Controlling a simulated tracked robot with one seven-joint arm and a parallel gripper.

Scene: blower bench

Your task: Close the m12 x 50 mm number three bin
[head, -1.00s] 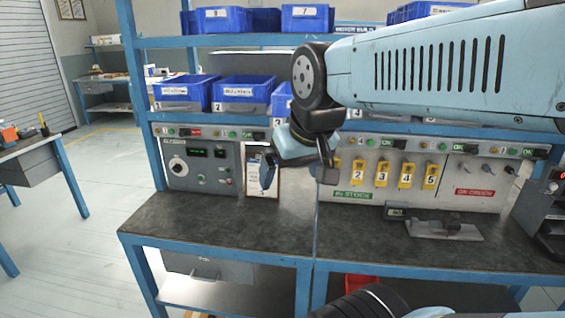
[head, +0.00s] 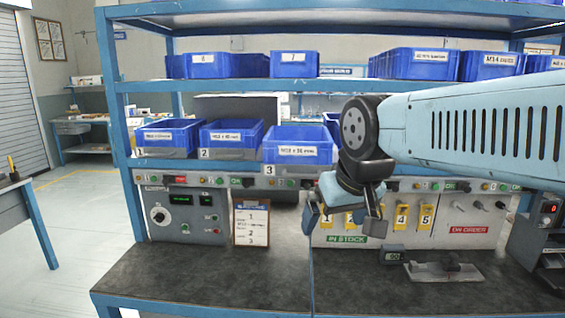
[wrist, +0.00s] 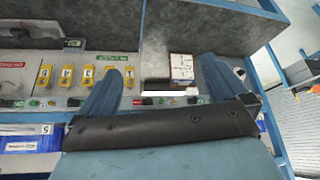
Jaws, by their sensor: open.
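The number three bin (head: 300,146) is a blue open-topped bin with a white label on the middle shelf, left of my wrist in the head view. Its front sits farther forward and lower than those of bins 1 (head: 168,136) and 2 (head: 231,136), so it looks pulled out. A "3" tag (head: 268,170) shows below it. My gripper (head: 342,222) is open and empty, in front of the control panel, below and right of the bin, not touching it. In the wrist view its two blue fingers (wrist: 162,72) are spread; bin 3 is not identifiable there.
Another blue bin (head: 333,125) is partly hidden behind my wrist. A grey device with a plate (head: 445,268) lies on the bench. The left bench top (head: 200,275) is clear.

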